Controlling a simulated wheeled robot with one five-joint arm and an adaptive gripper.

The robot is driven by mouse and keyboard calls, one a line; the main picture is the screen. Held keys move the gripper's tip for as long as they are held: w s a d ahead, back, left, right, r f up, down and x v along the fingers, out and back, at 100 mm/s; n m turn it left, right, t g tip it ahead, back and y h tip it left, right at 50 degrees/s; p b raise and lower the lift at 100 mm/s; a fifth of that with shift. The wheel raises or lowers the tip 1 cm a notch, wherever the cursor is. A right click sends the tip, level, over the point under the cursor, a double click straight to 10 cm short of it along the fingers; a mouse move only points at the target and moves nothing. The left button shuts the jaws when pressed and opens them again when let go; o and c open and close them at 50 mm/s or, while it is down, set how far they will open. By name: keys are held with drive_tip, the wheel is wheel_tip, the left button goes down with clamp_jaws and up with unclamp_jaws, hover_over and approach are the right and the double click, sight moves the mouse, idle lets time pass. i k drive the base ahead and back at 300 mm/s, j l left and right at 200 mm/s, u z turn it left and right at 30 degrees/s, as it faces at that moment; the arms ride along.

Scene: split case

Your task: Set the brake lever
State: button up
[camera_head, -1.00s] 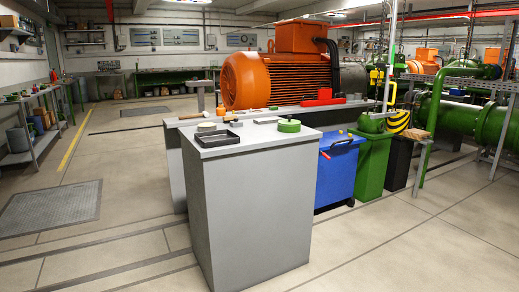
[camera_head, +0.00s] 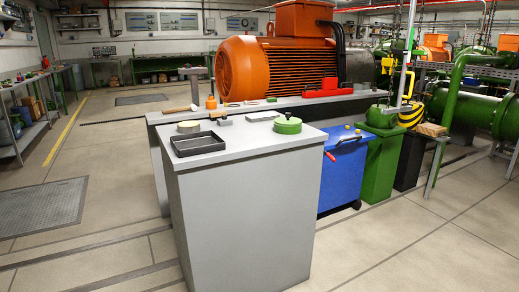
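A blue wheeled cart (camera_head: 345,178) stands just right of the grey cabinet, with a dark caster under it. A small red-tipped lever (camera_head: 330,156) sticks out at its upper left edge, beside the cabinet top. It may be the brake lever, but it is too small to tell its setting. A dark bar runs along the cart's top edge, with small yellow knobs above it. My gripper is not in view.
The grey cabinet (camera_head: 243,232) stands close in front, bearing a black tray (camera_head: 198,144) and a green round part (camera_head: 287,125). A green bin (camera_head: 381,160) stands right of the cart. An orange motor (camera_head: 280,68) is behind. Floor at front right is clear.

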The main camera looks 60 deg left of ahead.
sight(329, 155)
drive_tip(key=i+j+u, duration=0.2)
drive_tip(key=u, duration=0.3)
drive_tip(key=i+u, duration=0.8)
drive_tip(key=u, duration=0.15)
drive_tip(key=i+l+u, duration=0.2)
drive_tip(key=u, duration=0.3)
drive_tip(key=i+l+u, duration=0.25)
drive_tip(key=u, duration=0.3)
drive_tip(key=i+l+u, duration=0.35)
drive_tip(key=u, duration=0.2)
drive_tip(key=i+l+u, duration=0.2)
drive_tip(key=l+u, duration=0.35)
drive_tip(key=i+l+u, duration=0.1)
drive_tip(key=l+u, duration=0.95)
drive_tip(key=k+l+u, duration=0.1)
drive_tip(key=l+u, duration=0.45)
drive_tip(key=k+l+u, duration=0.2)
drive_tip(key=l+u, duration=0.15)
drive_tip(key=u, duration=0.2)
drive_tip(key=k+l+u, duration=0.3)
drive_tip(key=u, duration=0.25)
drive_tip(key=l, duration=0.1)
